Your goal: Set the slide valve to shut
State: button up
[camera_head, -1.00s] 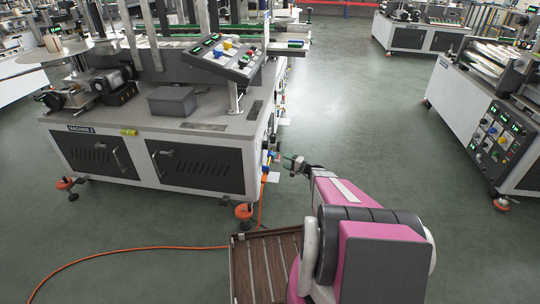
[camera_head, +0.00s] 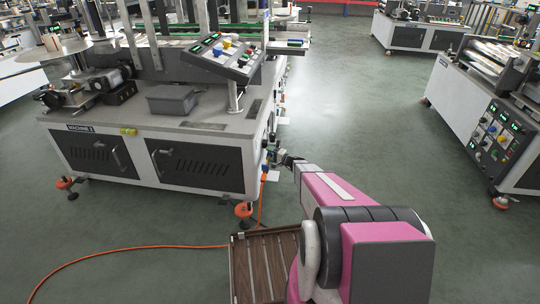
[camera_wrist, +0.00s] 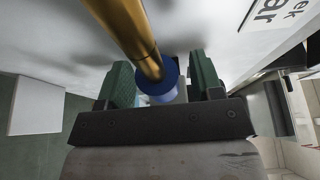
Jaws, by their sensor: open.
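In the wrist view a brass tube (camera_wrist: 134,35) runs down from the top edge to a blue collar (camera_wrist: 157,84), which looks like the slide valve's sleeve. My gripper (camera_wrist: 164,80) is open. Its two green fingers stand on either side of the collar, with a visible gap at the right finger; whether the left one touches is unclear. In the head view my gripper (camera_head: 275,158) is at the right end face of the near machine (camera_head: 150,120). The valve is too small there to make out its setting.
An orange hose (camera_head: 130,251) hangs from the machine's corner and runs left across the floor. A white plate (camera_wrist: 36,106) and a lettered label (camera_wrist: 268,12) flank the tube in the wrist view. Open floor (camera_head: 360,120) lies right of the machine.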

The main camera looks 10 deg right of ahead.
grip_shut()
jog(key=shift+s+a, duration=0.25)
jog(key=shift+s, duration=0.45)
jog(key=shift+s+a, duration=0.2)
jog(key=shift+s, duration=0.5)
grip_release()
jog(key=shift+d, duration=0.1)
jog(key=v, duration=1)
jog(key=shift+s+d, duration=0.15)
jog(key=shift+s, duration=0.15)
